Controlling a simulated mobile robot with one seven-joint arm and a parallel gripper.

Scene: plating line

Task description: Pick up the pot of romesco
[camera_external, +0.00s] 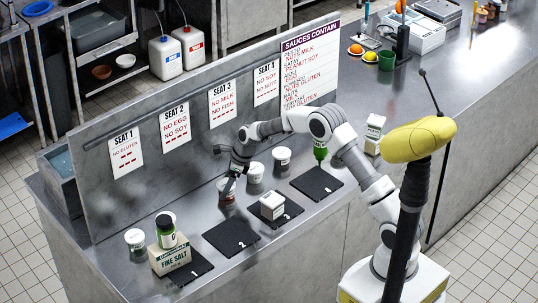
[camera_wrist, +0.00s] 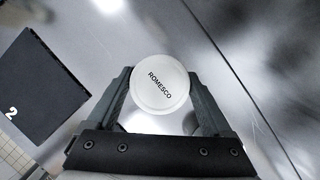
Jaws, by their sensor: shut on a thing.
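The pot of romesco shows in the wrist view as a round white lid (camera_wrist: 160,84) printed ROMESCO, between the two dark fingers of my gripper (camera_wrist: 163,100). The fingers are shut on the pot, one on each side. In the external view the pot (camera_external: 227,197), with red contents, is near the wall panel, behind the bare mat. My gripper (camera_external: 230,186) reaches down to it and partly hides it. I cannot tell whether the pot's base touches the counter.
Black mat 2 (camera_external: 231,237) is bare; it also shows in the wrist view (camera_wrist: 40,85). White-lidded pots (camera_external: 255,172) (camera_external: 282,159) stand to the right, another pot (camera_external: 135,243) at left. The wall panel (camera_external: 190,150) runs behind.

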